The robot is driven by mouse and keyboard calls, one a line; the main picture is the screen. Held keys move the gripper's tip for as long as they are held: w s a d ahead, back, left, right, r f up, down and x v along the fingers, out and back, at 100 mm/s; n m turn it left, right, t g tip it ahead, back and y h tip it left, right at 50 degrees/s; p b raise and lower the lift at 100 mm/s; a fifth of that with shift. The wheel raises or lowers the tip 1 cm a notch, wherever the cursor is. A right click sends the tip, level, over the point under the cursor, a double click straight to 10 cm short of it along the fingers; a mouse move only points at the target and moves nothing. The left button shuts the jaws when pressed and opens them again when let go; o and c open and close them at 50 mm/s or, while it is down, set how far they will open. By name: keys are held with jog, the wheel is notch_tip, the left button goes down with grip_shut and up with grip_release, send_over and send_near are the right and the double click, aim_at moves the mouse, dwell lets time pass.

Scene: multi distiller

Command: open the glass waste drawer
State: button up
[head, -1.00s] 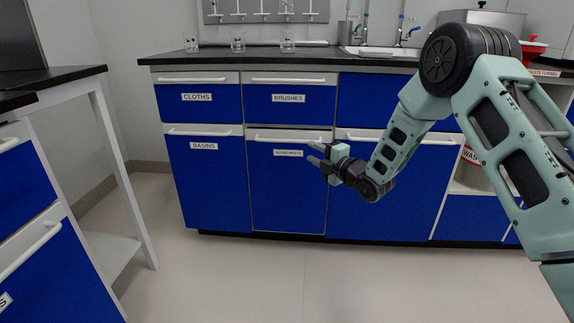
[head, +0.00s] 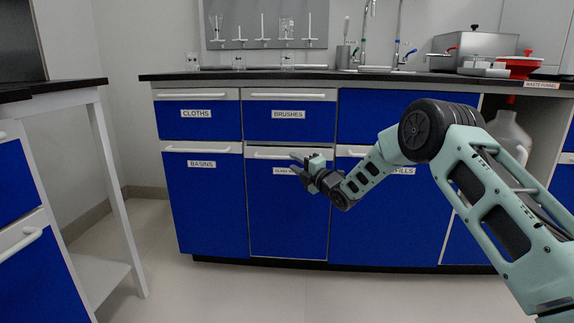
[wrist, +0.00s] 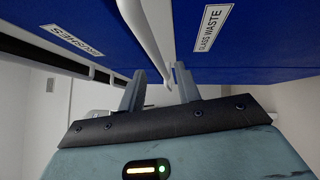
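The glass waste drawer (head: 287,220) is a tall blue front below the brushes drawer, and it looks closed. Its white bar handle (head: 262,155) runs across its top edge, and its label is partly covered by my gripper (head: 294,163) in the head view. In the wrist view the GLASS WASTE label (wrist: 212,28) is at upper right. The white handle (wrist: 150,45) runs down to between the two fingertips of my gripper (wrist: 160,72). The fingers are apart, with a visible gap; I cannot tell whether either touches the handle.
The brushes drawer (head: 290,121) is above, the basins front (head: 203,215) to the left, and another blue front to the right. A white-framed bench (head: 112,180) stands at left. The floor (head: 240,295) before the cabinets is clear.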

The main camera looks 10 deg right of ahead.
aim_at(287, 158)
jog(key=shift+b+x, duration=0.7)
jog(key=shift+x, duration=1.85)
grip_shut()
